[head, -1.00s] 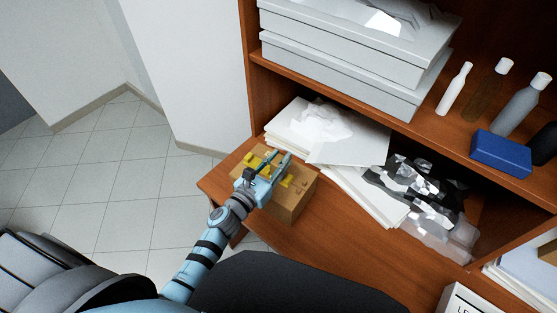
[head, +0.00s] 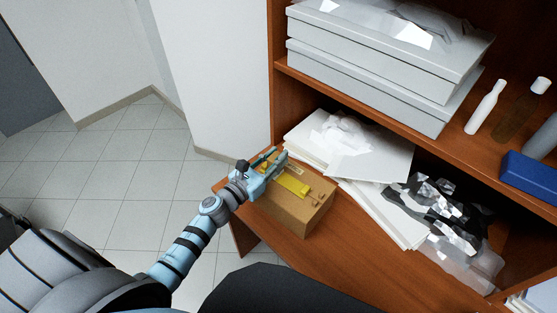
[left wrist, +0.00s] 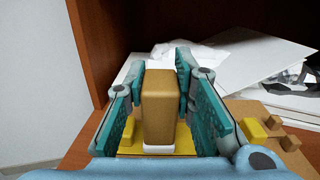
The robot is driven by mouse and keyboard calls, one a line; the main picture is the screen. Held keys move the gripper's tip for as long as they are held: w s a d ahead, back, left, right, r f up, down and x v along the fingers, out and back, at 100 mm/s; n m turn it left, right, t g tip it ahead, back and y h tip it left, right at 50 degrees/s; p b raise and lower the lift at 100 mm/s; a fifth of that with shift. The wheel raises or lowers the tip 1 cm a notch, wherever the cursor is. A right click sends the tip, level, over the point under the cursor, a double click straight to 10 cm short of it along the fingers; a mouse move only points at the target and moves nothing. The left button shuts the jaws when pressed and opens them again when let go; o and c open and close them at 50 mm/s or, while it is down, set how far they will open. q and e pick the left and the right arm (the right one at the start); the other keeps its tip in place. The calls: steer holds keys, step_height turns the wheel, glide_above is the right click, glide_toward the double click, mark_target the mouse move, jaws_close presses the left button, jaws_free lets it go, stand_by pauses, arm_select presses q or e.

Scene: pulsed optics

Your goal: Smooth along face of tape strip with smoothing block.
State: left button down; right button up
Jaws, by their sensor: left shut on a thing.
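My left gripper (head: 272,163) is over the left end of a tan box (head: 303,217) on the wooden shelf. In the left wrist view the gripper (left wrist: 158,75) is shut on the smoothing block (left wrist: 159,110), an upright brown block with a white lower edge. The yellow tape strip (head: 293,186) lies along the box top, to the right of the gripper; yellow (left wrist: 183,146) also shows under and beside the block. I cannot tell whether the block touches the strip. The block is hidden in the head view. My right gripper is not in view.
Small tan knobs (head: 320,199) stand on the box's right end. White papers (head: 365,150) and crumpled dark wrapping (head: 437,205) lie behind and to the right. Grey boxes (head: 375,85) sit on the shelf above. Bare wood (head: 350,255) is free in front.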

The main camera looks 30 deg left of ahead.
arm_select(q)
steer(key=d, duration=0.2)
steer(key=s+d, duration=0.1)
steer(key=d, duration=0.1)
steer(key=d+p, duration=0.1)
steer(key=d, duration=0.2)
steer(key=shift+s+d, duration=0.1)
steer(key=shift+s, duration=0.2)
step_height(320, 180, up, 7)
steer(key=p, duration=0.6)
steer(key=shift+p, duration=0.35)
